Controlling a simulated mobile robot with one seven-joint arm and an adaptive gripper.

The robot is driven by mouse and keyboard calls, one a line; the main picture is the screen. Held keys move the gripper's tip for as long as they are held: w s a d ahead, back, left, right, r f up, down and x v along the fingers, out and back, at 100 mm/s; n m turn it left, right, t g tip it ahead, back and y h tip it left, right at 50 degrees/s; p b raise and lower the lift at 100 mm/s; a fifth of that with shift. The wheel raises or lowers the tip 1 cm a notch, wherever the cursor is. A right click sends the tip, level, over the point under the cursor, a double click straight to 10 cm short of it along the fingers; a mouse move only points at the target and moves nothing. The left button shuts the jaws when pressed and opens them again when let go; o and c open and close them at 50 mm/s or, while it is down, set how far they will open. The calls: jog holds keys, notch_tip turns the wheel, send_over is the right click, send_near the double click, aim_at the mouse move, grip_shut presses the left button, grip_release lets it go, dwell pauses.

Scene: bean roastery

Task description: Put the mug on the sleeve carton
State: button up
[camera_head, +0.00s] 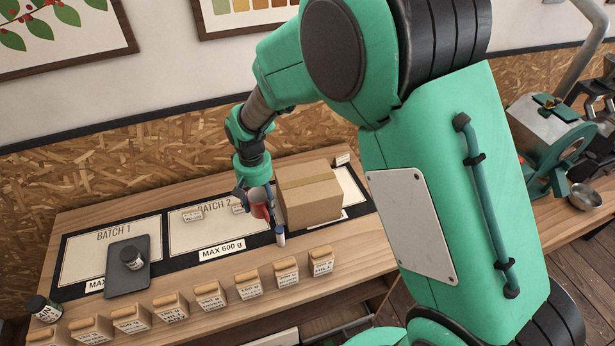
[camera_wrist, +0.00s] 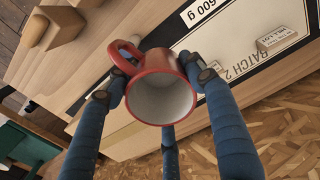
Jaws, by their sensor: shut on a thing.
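The red mug (camera_wrist: 152,72) has a pale inside and a handle toward the upper left in the wrist view. My gripper (camera_wrist: 158,80) is shut on it, with dark blue fingers against its sides. In the head view the mug (camera_head: 260,211) shows as a small red patch at my gripper (camera_head: 256,198), partly hidden by the fingers. A closed brown cardboard box (camera_head: 309,195), which looks like the sleeve carton, stands just right of the mug on the table. I cannot tell whether the mug touches the table.
A small white cylinder (camera_head: 280,236) stands close in front of the mug. A row of wooden-topped blocks (camera_head: 210,295) lines the front.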

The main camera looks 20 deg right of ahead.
jog(key=s+d+r+p, duration=0.2)
jog(key=s+d, duration=0.2)
jog(key=d, duration=0.4)
jog(key=s+d+r+m+p, duration=0.1)
jog(key=s+d+r+p, duration=0.2)
jog(key=d, duration=0.6)
jog(key=shift+s+r, duration=0.15)
jog(key=shift+s, duration=0.85)
jog(key=shift+w, duration=0.15)
send_over(308, 181)
jog(key=shift+s+f+p, duration=0.35)
jog(key=shift+f, duration=0.35)
jog(key=shift+w, duration=0.1)
jog(key=shift+w, duration=0.3)
jog(key=shift+f, duration=1.75)
jog(key=shift+f, duration=0.15)
jog(key=o, duration=1.3)
jog(key=shift+o, duration=0.2)
